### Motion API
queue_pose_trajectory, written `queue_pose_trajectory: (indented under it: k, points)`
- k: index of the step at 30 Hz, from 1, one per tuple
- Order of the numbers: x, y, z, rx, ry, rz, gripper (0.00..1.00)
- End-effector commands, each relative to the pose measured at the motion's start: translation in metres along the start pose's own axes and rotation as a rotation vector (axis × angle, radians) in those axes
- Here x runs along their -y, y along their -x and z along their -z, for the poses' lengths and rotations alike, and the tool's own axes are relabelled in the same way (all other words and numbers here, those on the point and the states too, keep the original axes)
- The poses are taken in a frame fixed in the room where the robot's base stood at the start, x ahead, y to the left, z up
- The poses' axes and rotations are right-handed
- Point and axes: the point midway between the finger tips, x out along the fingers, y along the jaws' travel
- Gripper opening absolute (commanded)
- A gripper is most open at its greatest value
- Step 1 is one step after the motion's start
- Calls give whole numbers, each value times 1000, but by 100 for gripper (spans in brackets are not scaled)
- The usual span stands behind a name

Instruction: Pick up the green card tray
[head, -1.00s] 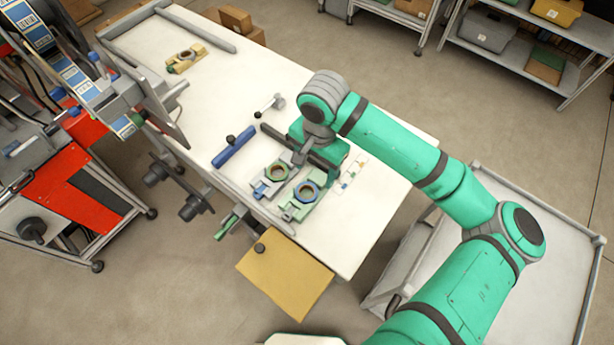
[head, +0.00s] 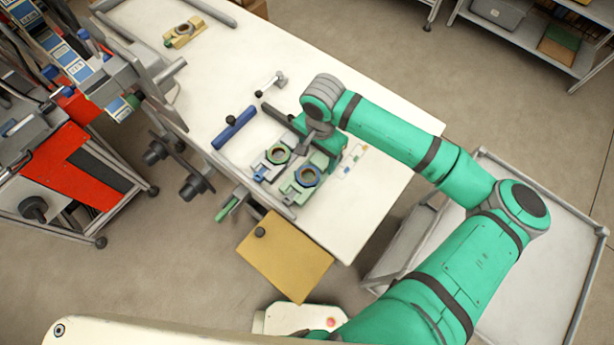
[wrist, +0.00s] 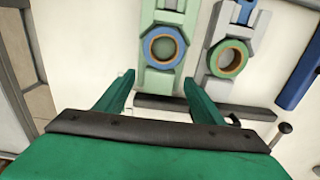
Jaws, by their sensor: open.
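The green card tray (head: 291,190) is pale green and lies flat on the white table, with a blue ring around a tan centre. In the wrist view the green tray (wrist: 165,20) is at upper centre, its near end between my fingers. My gripper (wrist: 160,80) is open, one green finger on each side of that end. I see no contact, and its height above the tray is unclear. In the head view my arm partly covers the gripper and the tray's far end.
A grey tray with a green ring (head: 278,154) lies close beside the green one. A dark bar (wrist: 240,112) lies near the trays' ends. A blue bar (head: 234,128) and a tan tray (head: 184,33) are farther off. A yellow panel (head: 285,262) sits beyond the table edge.

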Motion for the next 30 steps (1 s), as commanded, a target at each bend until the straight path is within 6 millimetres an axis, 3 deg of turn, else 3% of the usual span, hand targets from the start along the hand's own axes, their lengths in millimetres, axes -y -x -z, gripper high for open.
queue_pose_trajectory:
  k: [6,13,14,20,30]
  points:
    - [0,-21,0,0,-2,-1,62]
    - [0,-23,0,0,-1,0,62]
    - [0,-23,0,0,-1,0,60]
    - [0,-23,0,0,-1,0,13]
    - [0,-20,0,0,-1,0,13]
